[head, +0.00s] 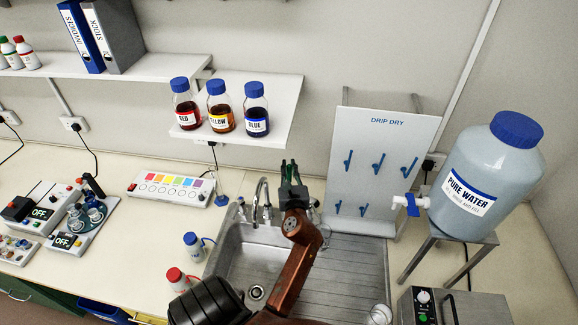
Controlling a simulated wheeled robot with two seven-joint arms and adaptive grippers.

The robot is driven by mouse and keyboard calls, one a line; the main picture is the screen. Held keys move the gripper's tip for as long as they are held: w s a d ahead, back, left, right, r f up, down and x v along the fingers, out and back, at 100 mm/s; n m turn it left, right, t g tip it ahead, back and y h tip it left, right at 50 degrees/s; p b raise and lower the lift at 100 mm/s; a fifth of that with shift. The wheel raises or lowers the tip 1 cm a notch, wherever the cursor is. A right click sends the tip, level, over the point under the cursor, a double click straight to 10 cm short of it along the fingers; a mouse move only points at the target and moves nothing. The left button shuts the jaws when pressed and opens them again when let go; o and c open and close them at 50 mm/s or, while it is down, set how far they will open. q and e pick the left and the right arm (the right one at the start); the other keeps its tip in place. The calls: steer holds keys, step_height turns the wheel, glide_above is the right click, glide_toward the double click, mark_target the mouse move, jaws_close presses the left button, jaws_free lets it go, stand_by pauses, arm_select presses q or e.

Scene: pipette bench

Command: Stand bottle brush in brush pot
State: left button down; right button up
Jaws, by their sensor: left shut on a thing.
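My left gripper (291,174) is over the back of the sink, close to the tap. It is shut on what seems to be the bottle brush, which is mostly hidden by the jaws and my arm. Pale, see-through shapes show just right of the jaws, too small to make out. I cannot pick out the brush pot for certain. A small blue-based object (221,200) stands on the bench left of the tap. My right gripper is not in view.
The steel sink (232,262) has a tap (262,200) behind it. A drip-dry rack (377,165) with blue hooks stands to the right, beside a pure-water tank (480,180). Red-capped (176,276) and blue-capped (192,240) wash bottles stand left of the sink. Bottles line the shelf (275,135) above.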

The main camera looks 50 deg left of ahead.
arm_select(q)
steer(key=c, duration=1.8)
jaws_free()
steer(key=shift+c, duration=0.2)
step_height(320, 180, up, 10)
